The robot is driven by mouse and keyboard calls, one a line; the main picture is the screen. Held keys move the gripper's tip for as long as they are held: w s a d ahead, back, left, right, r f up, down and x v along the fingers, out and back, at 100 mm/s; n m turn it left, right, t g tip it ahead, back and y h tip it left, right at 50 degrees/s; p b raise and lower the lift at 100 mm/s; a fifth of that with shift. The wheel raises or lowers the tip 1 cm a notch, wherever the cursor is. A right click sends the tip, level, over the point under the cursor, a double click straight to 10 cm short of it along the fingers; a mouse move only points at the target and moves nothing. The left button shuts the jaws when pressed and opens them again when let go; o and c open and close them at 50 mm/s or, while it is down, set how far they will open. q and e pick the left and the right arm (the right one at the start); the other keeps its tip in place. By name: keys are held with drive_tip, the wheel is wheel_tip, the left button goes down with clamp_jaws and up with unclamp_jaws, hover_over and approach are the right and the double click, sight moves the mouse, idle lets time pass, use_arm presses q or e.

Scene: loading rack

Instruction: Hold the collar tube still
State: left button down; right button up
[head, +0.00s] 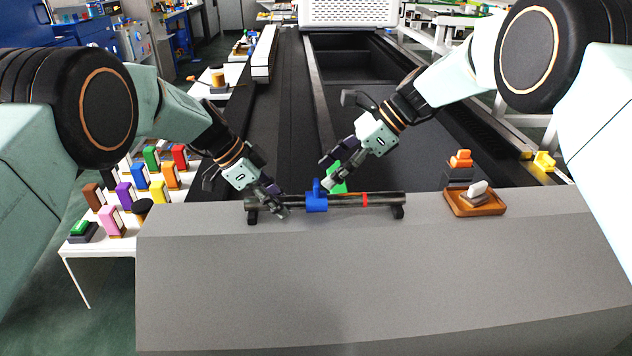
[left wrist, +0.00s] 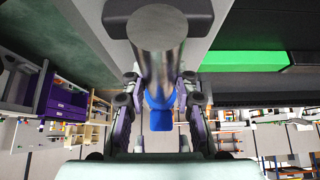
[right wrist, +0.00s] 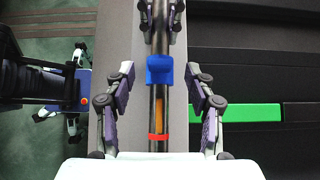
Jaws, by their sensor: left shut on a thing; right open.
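The collar tube (head: 385,199) is a dark metallic tube lying level across two black supports on the grey bench. It carries a blue collar (head: 317,197) near its middle and a red ring (head: 365,199) to the right of that. My left gripper (head: 278,204) is shut on the tube left of the collar. In the left wrist view the tube (left wrist: 158,45) runs between its fingers, with the blue collar (left wrist: 160,120) beyond. My right gripper (head: 328,173) is open above the tube near the collar. In the right wrist view, its fingers stand apart on either side of the tube (right wrist: 158,112).
The grey bench (head: 340,270) is clear in front of the tube. A brown tray (head: 475,209) with a pale object stands at right, near an orange-topped dark block (head: 460,165). A green piece (head: 338,178) lies behind the tube. A white table (head: 75,250) with several coloured blocks is at left.

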sight(317, 181)
drive_tip(key=shift+x, duration=2.35)
clamp_jaws()
